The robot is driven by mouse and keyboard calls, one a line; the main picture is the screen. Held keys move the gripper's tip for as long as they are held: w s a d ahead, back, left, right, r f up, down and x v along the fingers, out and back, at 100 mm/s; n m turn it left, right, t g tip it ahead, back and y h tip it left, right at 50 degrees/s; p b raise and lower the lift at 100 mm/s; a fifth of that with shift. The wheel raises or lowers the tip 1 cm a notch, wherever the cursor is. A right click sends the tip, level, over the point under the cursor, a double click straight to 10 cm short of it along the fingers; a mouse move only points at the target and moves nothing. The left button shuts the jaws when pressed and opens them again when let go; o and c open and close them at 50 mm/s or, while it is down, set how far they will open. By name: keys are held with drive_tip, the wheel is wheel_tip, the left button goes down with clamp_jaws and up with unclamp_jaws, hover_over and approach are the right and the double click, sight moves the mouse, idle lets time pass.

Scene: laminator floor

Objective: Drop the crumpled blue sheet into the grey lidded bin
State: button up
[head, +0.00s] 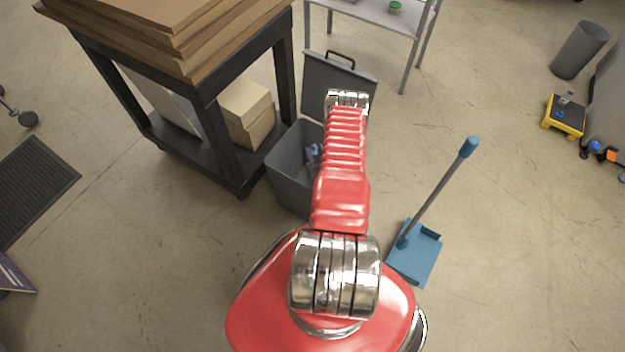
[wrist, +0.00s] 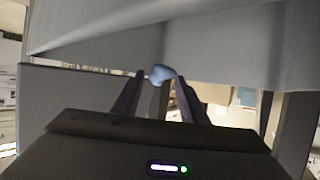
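The grey bin (head: 287,178) stands on the floor beside the dark workbench, its lid (head: 340,82) swung up and open at the back. My red arm reaches over it and hides its right part. My gripper (head: 315,153) shows only partly, at the bin's mouth beside the arm. In the wrist view, my gripper (wrist: 160,78) has its two dark fingers around the small light-blue crumpled sheet (wrist: 161,74), held at the fingertips. Grey panels, apparently of the bin, fill the space behind it. The bin's floor is hidden.
The workbench (head: 213,85) with stacked cardboard and boxes beneath stands close to the bin's left. A blue dustpan (head: 415,258) with a long handle stands to the right. A grey shelf (head: 385,15) stands behind.

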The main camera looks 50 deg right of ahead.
drive_tip(key=o, duration=0.4)
drive_tip(key=shift+o, duration=0.2)
drive_tip(key=shift+s, duration=0.1)
drive_tip(key=v, duration=1.3)
drive_tip(key=shift+a+r, duration=0.2)
drive_tip(key=shift+a, duration=0.05)
drive_tip(key=shift+s+d, duration=0.1)
idle(0.3)
